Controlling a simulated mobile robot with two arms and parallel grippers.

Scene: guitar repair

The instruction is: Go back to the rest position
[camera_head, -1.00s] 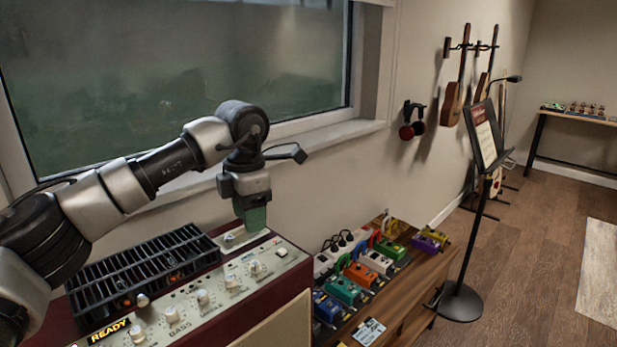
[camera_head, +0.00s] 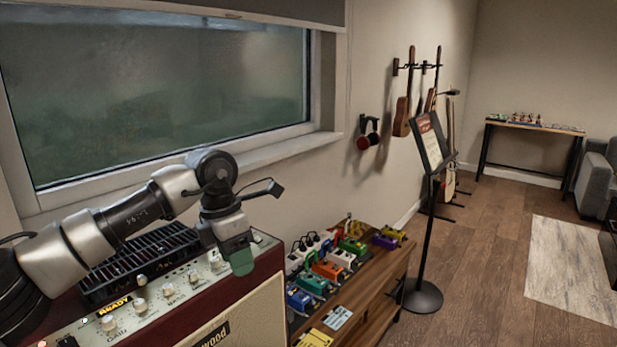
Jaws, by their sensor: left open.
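My left arm comes in from the left above the amplifier (camera_head: 250,303). My left gripper (camera_head: 240,262), with green fingertips, hangs pointing down at the right part of the amplifier's control panel. It is open, and nothing shows between its fingers. I cannot tell whether it touches the panel. The amplifier has a dark red case, a row of white knobs and a lit READY display. My right gripper is not in view.
Right of the amplifier, a wooden cabinet (camera_head: 378,312) bears several colored pedals and a power strip. A music stand (camera_head: 430,215) stands beyond it. Guitars (camera_head: 401,117) and headphones (camera_head: 368,137) hang on the wall. A rug (camera_head: 570,268) and open wooden floor lie at right.

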